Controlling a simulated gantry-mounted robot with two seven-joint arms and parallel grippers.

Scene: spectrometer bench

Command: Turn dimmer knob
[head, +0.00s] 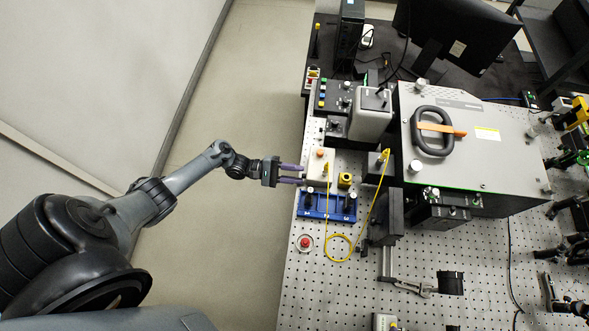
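My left gripper (301,174) reaches in from the left, over the left edge of the optical bench. Its two purple fingers are parallel with a gap between them, and nothing shows in the gap. The fingertips are at the left side of a white box (317,172) with an orange round cap (320,153) on top. Just below in the picture is a blue block (335,213) with dark knobs, one of them at its right (349,201). I cannot tell for certain which knob is the dimmer, or whether the fingers touch anything. My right gripper is not in view.
A yellow cable (340,258) loops beside the blue block. A red button (305,242) sits near the bench's left edge. A large grey box (470,140) with a black handle stands to the right. A control panel (337,96) is behind. Open floor (235,110) lies left.

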